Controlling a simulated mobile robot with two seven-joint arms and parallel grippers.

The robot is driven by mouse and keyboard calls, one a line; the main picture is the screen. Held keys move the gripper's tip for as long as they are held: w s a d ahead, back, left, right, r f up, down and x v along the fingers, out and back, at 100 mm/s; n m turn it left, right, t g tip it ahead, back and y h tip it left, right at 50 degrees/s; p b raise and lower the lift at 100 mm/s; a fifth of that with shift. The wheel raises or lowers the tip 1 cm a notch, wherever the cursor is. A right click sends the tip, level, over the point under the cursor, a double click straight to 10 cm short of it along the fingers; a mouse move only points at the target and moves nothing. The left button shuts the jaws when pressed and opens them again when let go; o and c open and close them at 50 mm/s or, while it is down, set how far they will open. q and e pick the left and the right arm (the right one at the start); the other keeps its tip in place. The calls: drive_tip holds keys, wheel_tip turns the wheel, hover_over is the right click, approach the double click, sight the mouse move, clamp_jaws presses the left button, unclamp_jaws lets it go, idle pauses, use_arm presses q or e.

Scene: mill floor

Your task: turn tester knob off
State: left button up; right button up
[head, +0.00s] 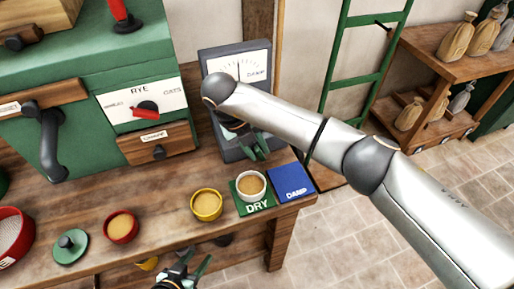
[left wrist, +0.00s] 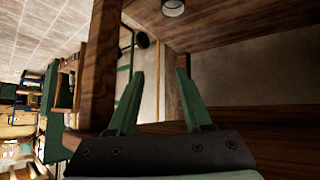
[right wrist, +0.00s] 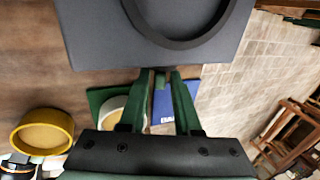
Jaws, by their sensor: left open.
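The tester (head: 208,63) is a grey box with a white needle dial at the back right of the bench. My right arm crosses in front of it and hides its lower face. My right gripper (head: 253,147) is low at the tester's front; its fingers also show in the right wrist view (right wrist: 160,75), close together by the grey panel's edge. Whether they hold anything is unclear. A dark ring shows on that panel (right wrist: 90,35). I cannot make out the knob. My left gripper (head: 186,268) is open and empty, low at the bench's front; it also shows in the left wrist view (left wrist: 160,75).
A green machine (head: 80,85) with a RYE dial stands left of the tester. A yellow bowl (head: 206,205), a green DRY mat (head: 257,207) bearing a cup, and a blue DAMP mat (head: 291,183) lie in front. A red bowl (head: 121,226) is further left.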

clamp_jaws()
use_arm(q)
drive_tip(key=shift+d, duration=0.1)
use_arm(e)
drive_tip(key=h+b, duration=0.1)
drive_tip(key=b, duration=0.1)
drive_tip(key=f+h+b, duration=0.1)
drive_tip(key=shift+a+t+b, duration=0.4)
drive_tip(key=shift+s+a+f+h+b, duration=0.1)
drive_tip(key=shift+h+b, duration=0.8)
drive_tip(key=shift+b, duration=0.3)
drive_tip(key=shift+t+h+b, duration=0.5)
drive_tip(key=shift+b, duration=0.5)
drive_tip(key=shift+a+r+h+b, duration=0.1)
drive_tip(key=shift+r+h+b, duration=0.1)
drive_tip(key=shift+h+b, duration=0.15)
use_arm(q)
wheel_tip(320, 180, down, 6)
drive_tip(key=shift+s+f, duration=0.2)
drive_tip(key=shift+f, duration=0.05)
